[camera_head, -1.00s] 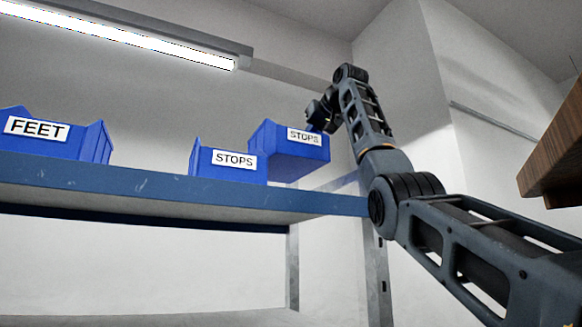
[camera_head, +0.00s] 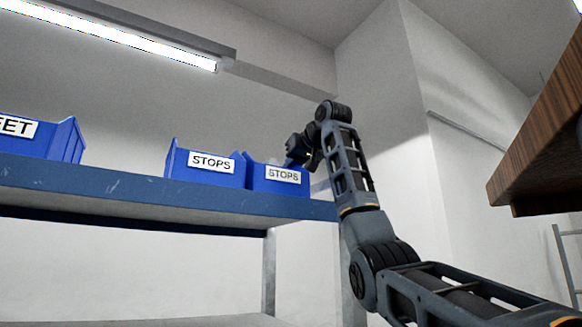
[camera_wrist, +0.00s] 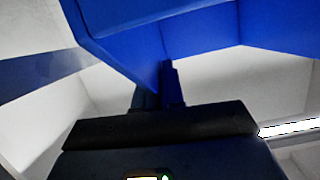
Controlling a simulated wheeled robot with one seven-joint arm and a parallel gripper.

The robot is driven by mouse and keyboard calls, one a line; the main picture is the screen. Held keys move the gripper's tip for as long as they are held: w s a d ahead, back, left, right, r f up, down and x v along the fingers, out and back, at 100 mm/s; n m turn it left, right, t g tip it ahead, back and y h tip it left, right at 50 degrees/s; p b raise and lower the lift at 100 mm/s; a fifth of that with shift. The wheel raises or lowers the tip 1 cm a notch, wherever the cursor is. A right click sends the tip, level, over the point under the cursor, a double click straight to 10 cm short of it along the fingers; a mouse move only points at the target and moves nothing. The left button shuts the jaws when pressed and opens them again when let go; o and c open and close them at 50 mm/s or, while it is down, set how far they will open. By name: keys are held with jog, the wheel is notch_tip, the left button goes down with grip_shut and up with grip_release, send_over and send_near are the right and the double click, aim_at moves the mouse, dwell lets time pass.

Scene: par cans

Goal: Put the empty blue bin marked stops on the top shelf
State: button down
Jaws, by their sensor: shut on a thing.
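Two blue bins marked STOPS show side by side in the head view. The left one (camera_head: 205,163) sits on the top shelf (camera_head: 120,186). The right one (camera_head: 277,180) is at the shelf's right end, its base level with the shelf's top edge; I cannot tell whether it touches the shelf. My gripper (camera_head: 300,158) is at this right bin's right rear side and is shut on it. In the wrist view the held bin (camera_wrist: 125,25) fills the top, with my gripper's fingers (camera_wrist: 160,88) against it. The insides of both bins are hidden from below.
A brown wooden thing (camera_head: 540,130) juts in at the right. A ceiling lamp (camera_head: 110,35) hangs above. A wall is behind my arm.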

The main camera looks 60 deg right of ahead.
jog(key=shift+f, duration=0.15)
jog(key=c, duration=1.2)
grip_release()
jog(key=shift+c, duration=0.2)
jog(key=shift+r, duration=0.3)
jog(key=b+v, duration=0.4)
jog(key=v, duration=0.8)
